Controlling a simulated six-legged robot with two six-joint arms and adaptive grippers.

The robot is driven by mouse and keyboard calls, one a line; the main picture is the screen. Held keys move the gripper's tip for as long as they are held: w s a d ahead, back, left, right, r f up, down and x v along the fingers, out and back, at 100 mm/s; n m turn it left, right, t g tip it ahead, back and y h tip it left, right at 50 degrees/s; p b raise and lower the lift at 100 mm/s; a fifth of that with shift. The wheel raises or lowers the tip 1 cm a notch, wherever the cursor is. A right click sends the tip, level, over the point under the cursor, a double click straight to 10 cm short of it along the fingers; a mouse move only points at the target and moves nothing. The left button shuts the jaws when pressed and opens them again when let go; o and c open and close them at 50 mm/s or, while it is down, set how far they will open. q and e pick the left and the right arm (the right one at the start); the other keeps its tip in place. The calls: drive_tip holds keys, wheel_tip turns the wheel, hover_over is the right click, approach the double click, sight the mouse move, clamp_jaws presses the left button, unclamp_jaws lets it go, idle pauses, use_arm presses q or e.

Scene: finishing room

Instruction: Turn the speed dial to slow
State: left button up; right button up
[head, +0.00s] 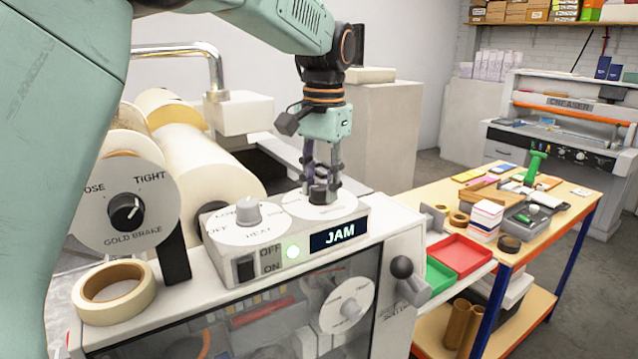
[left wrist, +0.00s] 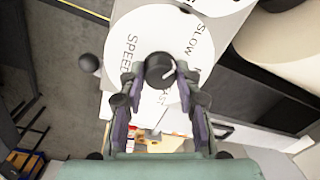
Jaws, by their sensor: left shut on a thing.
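The speed dial is a dark round knob (left wrist: 159,68) on a white disc (left wrist: 118,38) printed SPEED, SLOW and, partly hidden, what looks like FAST. In the left wrist view a pale pointer mark on the knob points up and right, roughly on the side of SLOW. My left gripper (head: 321,187) comes down from above onto the knob. Its fingers (left wrist: 160,88) are shut on the knob from both sides. In the head view the fingers cover most of the knob and the dial's lettering. My right gripper is not in view.
A GOLD BRAKE dial (head: 125,211) and tape roll (head: 113,292) are left. A cluttered workbench (head: 563,203) stands right.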

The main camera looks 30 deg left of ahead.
sight(323, 187)
use_arm(q)
drive_tip(key=shift+w+n, duration=0.1)
drive_tip(key=shift+n, duration=0.8)
drive_tip(key=shift+f, duration=0.15)
drive_tip(key=o, duration=1.1)
drive_tip(key=shift+o, duration=0.2)
wheel_tip(323, 187, up, 12)
drive_tip(key=shift+d, duration=0.25)
